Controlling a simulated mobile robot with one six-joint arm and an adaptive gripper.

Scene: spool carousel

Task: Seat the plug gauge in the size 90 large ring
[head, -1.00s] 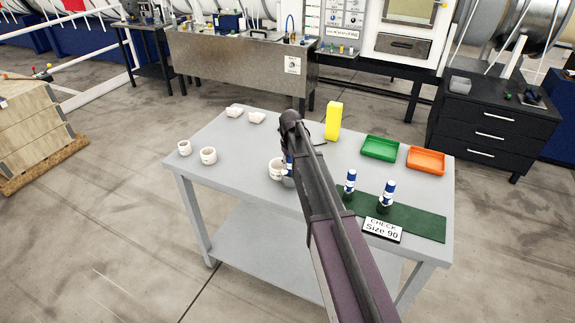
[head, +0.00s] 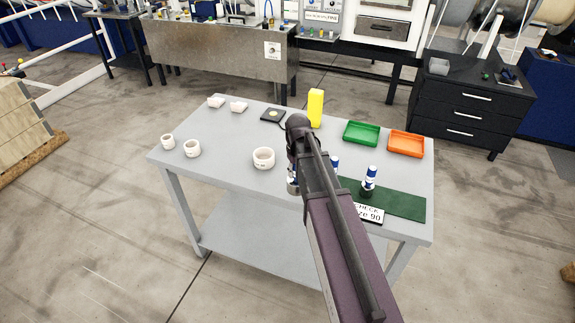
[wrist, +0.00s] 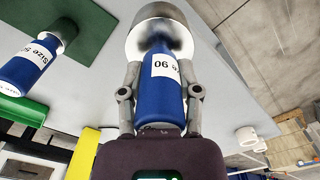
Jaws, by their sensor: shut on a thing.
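My gripper (wrist: 160,92) is shut on a blue-handled plug gauge (wrist: 166,105) with a wide steel head; its label reads 90, upside down in the wrist view. In the head view my arm covers most of the gripper, and a bit of the held gauge (head: 292,178) shows at its left. A large white ring (head: 264,158) stands on the table just left of the held gauge, apart from it, with its opening up. Two smaller white rings (head: 192,148) (head: 168,141) stand further left. No size marks are readable on the rings.
Two other blue gauges (head: 370,177) (head: 335,163) stand at the green mat (head: 405,202), by a "CHECK Size 90" sign (head: 367,213). A yellow block (head: 316,108), dark pad (head: 273,115), green tray (head: 361,133) and orange tray (head: 406,144) are behind. The table's left front is clear.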

